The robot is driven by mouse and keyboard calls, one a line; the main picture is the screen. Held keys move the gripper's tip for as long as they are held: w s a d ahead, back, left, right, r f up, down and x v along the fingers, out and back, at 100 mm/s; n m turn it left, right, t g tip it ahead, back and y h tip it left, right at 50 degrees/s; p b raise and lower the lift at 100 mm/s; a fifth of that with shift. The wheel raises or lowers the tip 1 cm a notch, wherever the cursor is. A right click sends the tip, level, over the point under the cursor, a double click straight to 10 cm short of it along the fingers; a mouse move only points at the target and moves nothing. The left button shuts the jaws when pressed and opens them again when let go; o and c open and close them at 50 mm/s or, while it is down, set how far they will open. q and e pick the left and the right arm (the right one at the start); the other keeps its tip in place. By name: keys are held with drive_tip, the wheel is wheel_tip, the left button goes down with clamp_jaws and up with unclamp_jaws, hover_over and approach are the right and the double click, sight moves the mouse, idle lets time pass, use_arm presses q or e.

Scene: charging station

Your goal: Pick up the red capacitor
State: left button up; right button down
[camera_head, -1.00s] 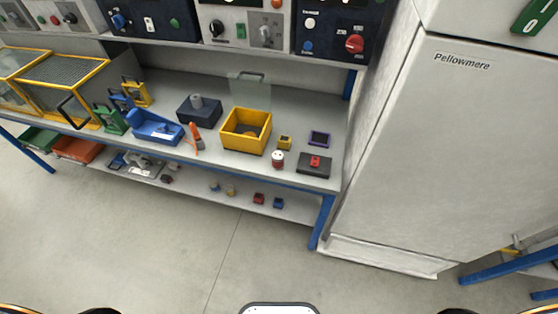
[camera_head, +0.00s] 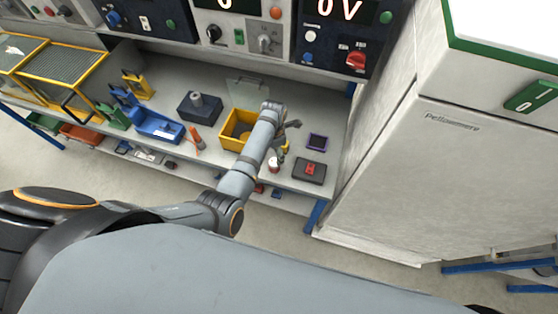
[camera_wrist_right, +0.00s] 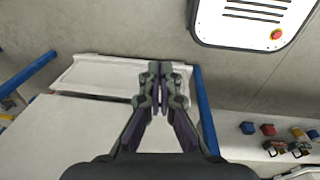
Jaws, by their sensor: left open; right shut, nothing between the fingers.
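A small red cylinder with a white top (camera_head: 274,163), which looks like the red capacitor, stands near the bench's front edge. My left gripper (camera_head: 287,140) is open just above and behind it in the head view, with nothing held. The gripper and arm partly cover the small yellow block beside the cylinder. My right gripper (camera_wrist_right: 155,70) is shut and empty in the right wrist view, away from the cylinder.
A yellow bin (camera_head: 229,141) stands left of my left gripper. A dark pad with a red part (camera_head: 310,169) and a purple-framed square (camera_head: 317,142) lie to the right. A white cabinet (camera_head: 390,180) closes off the bench's right end. Small blocks, one red (camera_wrist_right: 267,130), lie on the lower shelf.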

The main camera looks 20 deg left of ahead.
sight(275, 161)
use_arm(q)
drive_tip(key=shift+f, duration=0.15)
wheel_tip(275, 161, down, 5)
drive_tip(key=b, duration=0.4)
drive_tip(key=shift+s+f+b, duration=0.1)
drive_tip(key=shift+f+b, duration=0.1)
drive_tip(key=shift+b, duration=0.1)
drive_tip(key=shift+r, duration=0.1)
drive_tip(key=f+b, duration=0.1)
drive_tip(key=b, duration=0.1)
drive_tip(key=f+b, duration=0.1)
drive_tip(key=f, duration=0.1)
drive_tip(key=f+b, duration=0.2)
drive_tip(key=shift+s+a+f+b, duration=0.1)
drive_tip(key=shift+s+f+b, duration=0.15)
drive_tip(key=shift+b, duration=0.1)
drive_tip(key=shift+r, duration=0.2)
drive_tip(key=shift+s+r, duration=0.1)
drive_tip(key=c, duration=1.3)
